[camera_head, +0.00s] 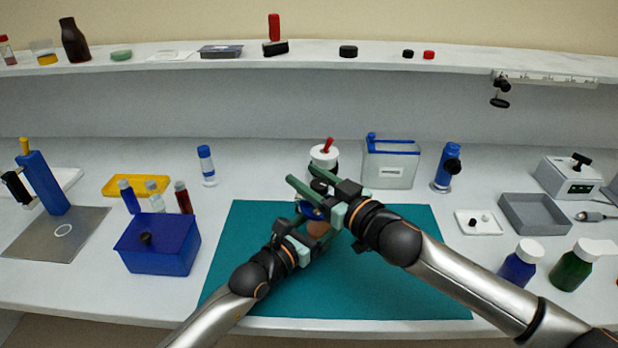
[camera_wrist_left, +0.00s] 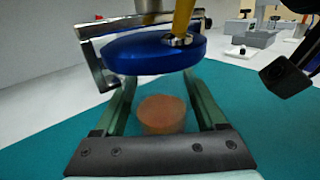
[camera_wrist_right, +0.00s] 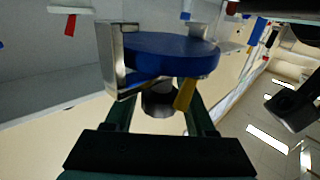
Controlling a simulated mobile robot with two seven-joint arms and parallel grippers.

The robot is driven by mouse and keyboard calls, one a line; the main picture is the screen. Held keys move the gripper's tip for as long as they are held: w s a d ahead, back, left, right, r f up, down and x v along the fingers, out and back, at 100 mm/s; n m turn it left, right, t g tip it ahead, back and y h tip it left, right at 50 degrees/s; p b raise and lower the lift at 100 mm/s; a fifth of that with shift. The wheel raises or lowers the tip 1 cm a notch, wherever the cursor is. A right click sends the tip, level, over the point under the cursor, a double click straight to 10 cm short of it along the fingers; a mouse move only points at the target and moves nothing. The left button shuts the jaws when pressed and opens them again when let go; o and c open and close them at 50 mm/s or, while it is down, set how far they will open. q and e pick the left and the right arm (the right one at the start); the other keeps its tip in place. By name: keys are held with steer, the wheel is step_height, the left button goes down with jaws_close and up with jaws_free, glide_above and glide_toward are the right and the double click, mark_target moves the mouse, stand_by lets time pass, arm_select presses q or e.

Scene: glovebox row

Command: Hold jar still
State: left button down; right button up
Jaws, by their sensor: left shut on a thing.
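The jar (camera_head: 317,229) has a brownish body and a blue lid (camera_head: 312,212). It stands over the teal mat, partly hidden by my grippers. In the left wrist view the brown body (camera_wrist_left: 163,113) shows between the fingers, below the blue lid (camera_wrist_left: 150,50) with a metal clasp and yellow lever. My left gripper (camera_head: 311,231) is shut on the jar. My right gripper (camera_head: 303,177) has its fingers apart close by the lid. In the right wrist view the blue lid (camera_wrist_right: 172,54) and yellow lever (camera_wrist_right: 186,94) lie near its fingers; contact is unclear.
The teal mat (camera_head: 400,290) is bare around the jar. A white-topped container with a red handle (camera_head: 323,155) and a clear box (camera_head: 390,165) stand behind. A blue box (camera_head: 155,250) is left; a grey tray (camera_head: 534,213) and capped bottles (camera_head: 519,263) are right.

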jaws_close()
stand_by(0.3)
steer(key=shift+a+m+t+h, duration=0.1)
steer(key=shift+m+t+h, duration=0.8)
steer(key=shift+m+h, duration=0.1)
steer(key=shift+h, duration=0.2)
steer(key=shift+w+d+m+t+h, duration=0.15)
steer(key=shift+d+m+t+h, duration=0.15)
steer(key=shift+m+t+h, duration=0.5)
steer(key=shift+w+d+m+t+h, duration=0.1)
steer(key=shift+d+m+t+h, duration=0.15)
steer(key=shift+m+h, duration=0.65)
steer(key=shift+n+h, duration=0.3)
steer(key=shift+n, duration=0.1)
steer(key=shift+o, duration=1.5)
jaws_free()
steer(key=shift+d, duration=0.1)
